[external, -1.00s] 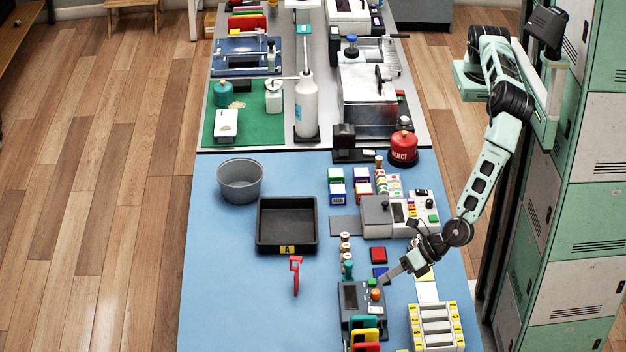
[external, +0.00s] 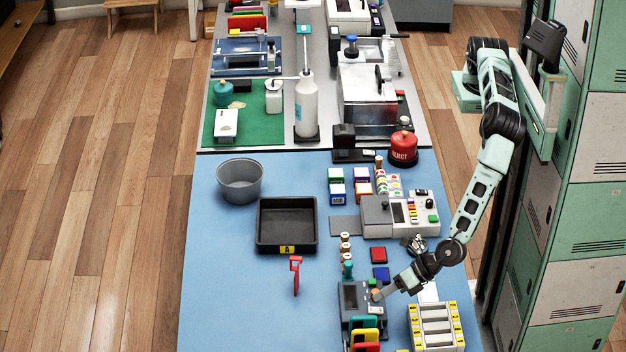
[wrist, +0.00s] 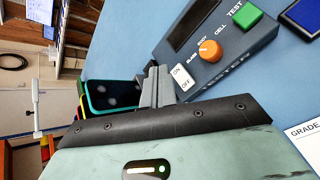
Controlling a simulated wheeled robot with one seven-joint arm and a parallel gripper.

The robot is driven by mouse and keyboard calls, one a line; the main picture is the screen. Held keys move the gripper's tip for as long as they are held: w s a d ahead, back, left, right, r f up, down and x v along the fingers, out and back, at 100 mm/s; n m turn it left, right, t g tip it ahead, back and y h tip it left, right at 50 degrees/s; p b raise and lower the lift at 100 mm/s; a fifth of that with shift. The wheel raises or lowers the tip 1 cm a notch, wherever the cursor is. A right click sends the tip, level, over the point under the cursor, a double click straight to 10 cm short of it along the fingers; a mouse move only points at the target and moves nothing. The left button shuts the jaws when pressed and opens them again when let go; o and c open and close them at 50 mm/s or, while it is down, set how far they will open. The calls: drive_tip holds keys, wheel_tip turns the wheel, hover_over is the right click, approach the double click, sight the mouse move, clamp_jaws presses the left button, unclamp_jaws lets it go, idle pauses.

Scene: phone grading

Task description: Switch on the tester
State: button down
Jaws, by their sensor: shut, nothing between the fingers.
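The tester (external: 350,297) is a dark grey box on the blue table at the front. In the wrist view the tester (wrist: 232,63) shows a dark screen, an orange knob (wrist: 210,50), a green TEST button (wrist: 247,16) and a white ON/OFF switch (wrist: 183,77). My gripper (wrist: 157,80) is shut and empty, its fingertips just left of the switch. I cannot tell whether they touch it. In the external view my gripper (external: 381,294) is at the tester's right side and hides part of it.
Colored phones (external: 366,334) stand in front of the tester; one dark phone (wrist: 112,95) shows close by the fingers in the wrist view. A white rack with yellow labels (external: 436,327) stands to the right. Blue (external: 381,273) and red (external: 378,255) pads lie behind.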

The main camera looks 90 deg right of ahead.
sight(380, 309)
drive_tip(key=shift+w+f+b, duration=0.1)
drive_tip(key=shift+f+b, duration=0.5)
drive_tip(key=shift+f, duration=0.45)
drive_tip(key=shift+f, duration=0.15)
idle(1.1)
drive_tip(key=shift+f+b, duration=0.25)
drive_tip(key=shift+b, duration=0.35)
drive_tip(key=shift+w+f, duration=0.1)
drive_tip(key=shift+f, duration=0.1)
idle(0.6)
drive_tip(key=shift+r, duration=0.6)
drive_tip(key=shift+s+r+p, duration=0.25)
drive_tip(key=shift+r+p, duration=0.45)
drive_tip(key=shift+r, duration=0.55)
drive_tip(key=shift+s+r+p, duration=0.25)
drive_tip(key=shift+r+p, duration=0.4)
drive_tip(key=shift+r, duration=0.6)
